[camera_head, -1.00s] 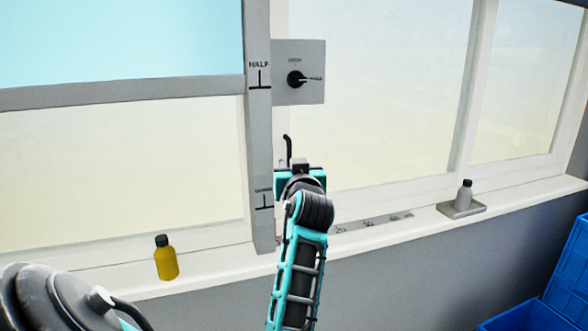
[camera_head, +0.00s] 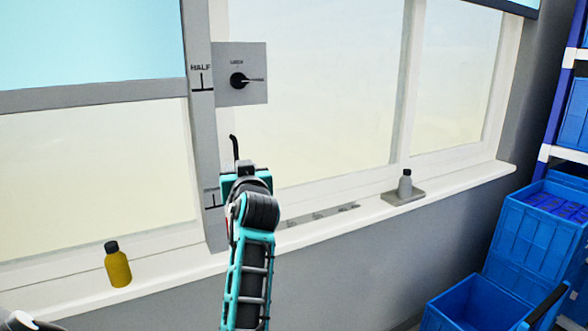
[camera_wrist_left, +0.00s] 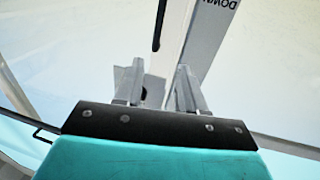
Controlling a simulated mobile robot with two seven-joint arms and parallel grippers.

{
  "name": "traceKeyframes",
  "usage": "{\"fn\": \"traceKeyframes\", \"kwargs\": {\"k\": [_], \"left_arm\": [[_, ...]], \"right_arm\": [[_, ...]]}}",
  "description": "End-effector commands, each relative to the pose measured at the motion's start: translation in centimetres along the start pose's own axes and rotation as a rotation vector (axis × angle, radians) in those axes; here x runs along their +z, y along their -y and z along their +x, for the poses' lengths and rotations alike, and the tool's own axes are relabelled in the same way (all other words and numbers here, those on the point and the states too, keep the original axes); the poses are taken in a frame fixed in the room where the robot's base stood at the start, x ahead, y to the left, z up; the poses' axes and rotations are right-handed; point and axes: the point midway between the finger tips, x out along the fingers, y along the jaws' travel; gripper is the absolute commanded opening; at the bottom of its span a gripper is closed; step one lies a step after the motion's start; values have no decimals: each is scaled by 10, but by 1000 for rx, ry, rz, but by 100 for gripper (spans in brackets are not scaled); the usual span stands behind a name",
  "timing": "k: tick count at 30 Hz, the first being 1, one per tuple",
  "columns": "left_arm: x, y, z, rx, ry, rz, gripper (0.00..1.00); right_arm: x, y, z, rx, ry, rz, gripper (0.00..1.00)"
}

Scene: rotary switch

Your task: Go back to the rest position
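The rotary switch (camera_head: 240,80) is a black knob on a grey square panel (camera_head: 256,60), fixed beside the grey window post (camera_head: 201,130). The knob's pointer is directed to the right, toward a small label. My left gripper (camera_head: 245,182) is below the panel, apart from the switch, near the lower part of the post. Its fingers are hidden in the head view. In the left wrist view the two grey fingers of the left gripper (camera_wrist_left: 160,75) are spread apart and look empty. The post with the word DOWN (camera_wrist_left: 205,35) is behind them.
A yellow bottle (camera_head: 118,268) stands on the white sill (camera_head: 320,232) at left. A grey bottle (camera_head: 405,184) stands on a small grey block (camera_head: 391,199) at right. Blue crates (camera_head: 530,235) and a shelf rack (camera_head: 560,105) are at far right.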

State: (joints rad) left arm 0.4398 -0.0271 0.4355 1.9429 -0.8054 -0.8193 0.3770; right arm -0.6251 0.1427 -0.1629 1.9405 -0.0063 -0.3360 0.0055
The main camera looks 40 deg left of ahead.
Motion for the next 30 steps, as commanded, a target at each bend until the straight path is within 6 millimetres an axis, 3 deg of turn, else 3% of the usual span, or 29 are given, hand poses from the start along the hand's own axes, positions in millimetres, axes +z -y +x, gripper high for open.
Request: {"fn": "traceKeyframes", "kwargs": {"k": [8,11,14,18,21,27,30], "left_arm": [[6,-4,-2,17,2,15,40],[27,-19,-10,86,10,69,40],[70,-44,-31,219,30,162,40],[152,-78,-85,461,91,291,40],[211,-88,-134,627,155,350,40],[311,-78,-246,907,316,402,40],[344,-64,-298,1008,399,398,40]], "right_arm": [[0,0,0,0,0,0,43],[0,0,0,0,0,0,43],[0,0,0,0,0,0,43],[0,0,0,0,0,0,43],[0,0,0,0,0,0,43],[0,0,0,0,0,0,43],[0,0,0,0,0,0,43]]}}
